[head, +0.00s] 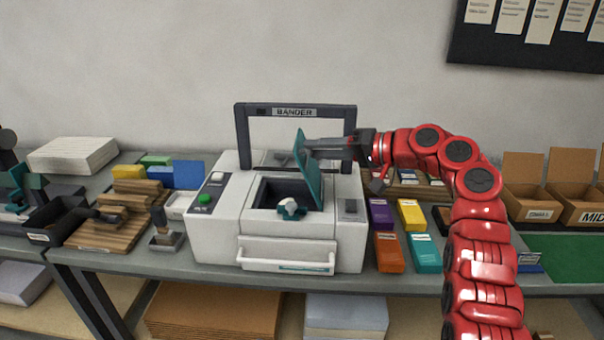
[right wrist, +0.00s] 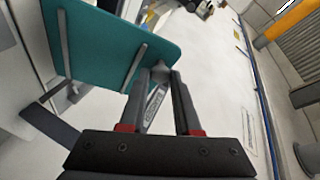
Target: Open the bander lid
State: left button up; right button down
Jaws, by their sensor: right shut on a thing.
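The bander (head: 215,225) is a white machine on the bench, with a dark frame labelled BANDER at its back. Its teal lid (head: 313,175) stands raised and steeply tilted at the right of the dark opening, and its ribbed face fills the upper left of the right wrist view (right wrist: 110,45). My right gripper (head: 308,150) reaches in from the right and is shut at the lid's upper edge. In the right wrist view its fingertips (right wrist: 162,75) close around a small grey knob beside the lid. My left gripper is not in view.
A white and teal piece (head: 290,207) shows inside the opening. Purple, yellow, orange and teal boxes (head: 388,252) stand right of the bander. Wooden blocks (head: 110,225) and a black tray (head: 50,222) stand left. Cardboard bins (head: 528,200) are at the far right.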

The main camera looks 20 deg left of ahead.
jog(key=w+d+f+m+y+b, duration=0.2)
jog(key=d+y+b, duration=0.4)
jog(key=d, duration=0.2)
jog(key=shift+w+m+t, duration=0.15)
jog(key=shift+m+t, duration=0.15)
jog(key=shift+t, duration=0.1)
jog(key=c, duration=0.6)
grip_release()
jog(key=shift+a, duration=0.1)
jog(key=v, duration=1.7)
jog(key=shift+d+f+b, duration=0.2)
jog(key=shift+d+b, duration=0.05)
jog(key=shift+b, duration=0.05)
